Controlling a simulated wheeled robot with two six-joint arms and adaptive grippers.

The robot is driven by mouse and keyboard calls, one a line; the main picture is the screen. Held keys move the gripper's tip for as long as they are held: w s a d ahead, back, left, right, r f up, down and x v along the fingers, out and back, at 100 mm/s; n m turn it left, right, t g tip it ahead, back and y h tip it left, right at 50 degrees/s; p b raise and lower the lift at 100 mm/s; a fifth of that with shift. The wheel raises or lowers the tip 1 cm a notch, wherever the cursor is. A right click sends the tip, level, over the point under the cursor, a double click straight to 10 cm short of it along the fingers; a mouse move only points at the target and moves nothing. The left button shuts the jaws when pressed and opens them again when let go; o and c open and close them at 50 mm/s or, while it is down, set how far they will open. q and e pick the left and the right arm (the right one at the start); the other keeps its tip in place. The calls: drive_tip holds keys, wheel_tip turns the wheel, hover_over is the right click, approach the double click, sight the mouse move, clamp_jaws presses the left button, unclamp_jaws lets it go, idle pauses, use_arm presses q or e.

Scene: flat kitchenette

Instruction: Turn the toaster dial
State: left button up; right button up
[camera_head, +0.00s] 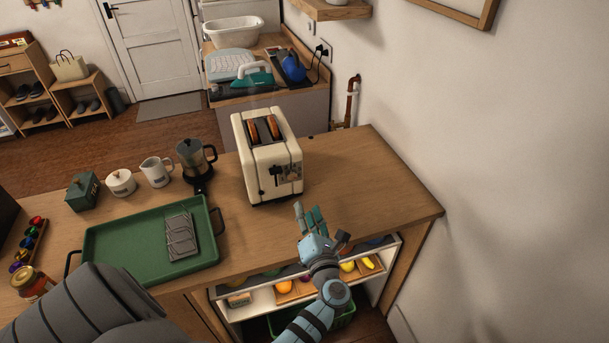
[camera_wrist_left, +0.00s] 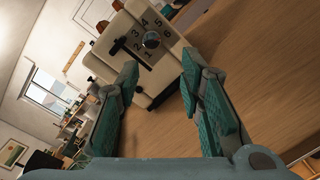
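The cream toaster (camera_head: 255,172) stands on the wooden counter with two slices of bread in its slots. Its control panel (camera_head: 288,172) faces my left gripper (camera_head: 312,218). In the left wrist view the round silver dial (camera_wrist_left: 152,40) sits among the numbers 1 to 6, beside a black lever (camera_wrist_left: 118,46). My left gripper also shows there (camera_wrist_left: 160,76), with its teal fingers spread and nothing between them. The dial lies beyond the fingertips, between them in the picture, and the fingers look apart from it. My right gripper is in neither view.
A green tray (camera_head: 120,248) with a grey rack lies left of the toaster. A moka pot (camera_head: 194,157), a white jug (camera_head: 156,171), a sugar pot and a green tin stand behind the tray. The counter (camera_head: 375,185) right of the toaster is clear.

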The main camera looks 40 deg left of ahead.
use_arm(q)
drive_tip(key=b, duration=0.4)
approach(291, 177)
drive_tip(key=x, duration=0.4)
drive_tip(key=shift+s+a+f, duration=0.1)
drive_tip(key=shift+s+a, duration=0.15)
drive_tip(key=shift+a, duration=0.15)
drive_tip(key=w, duration=0.1)
drive_tip(key=w+a, duration=0.1)
drive_tip(key=w+a+b, duration=0.1)
drive_tip(key=w, duration=0.1)
drive_tip(key=shift+a+f, duration=0.2)
drive_tip(key=shift+f, duration=0.2)
drive_tip(key=shift+r, duration=0.15)
drive_tip(key=shift+s+r, duration=0.2)
drive_tip(key=shift+s, duration=0.15)
drive_tip(key=shift+c, duration=0.5)
drive_tip(key=shift+s, duration=0.1)
drive_tip(key=c, duration=0.7)
drive_tip(key=shift+d, duration=0.2)
clamp_jaws()
drive_tip(key=shift+a, duration=0.15)
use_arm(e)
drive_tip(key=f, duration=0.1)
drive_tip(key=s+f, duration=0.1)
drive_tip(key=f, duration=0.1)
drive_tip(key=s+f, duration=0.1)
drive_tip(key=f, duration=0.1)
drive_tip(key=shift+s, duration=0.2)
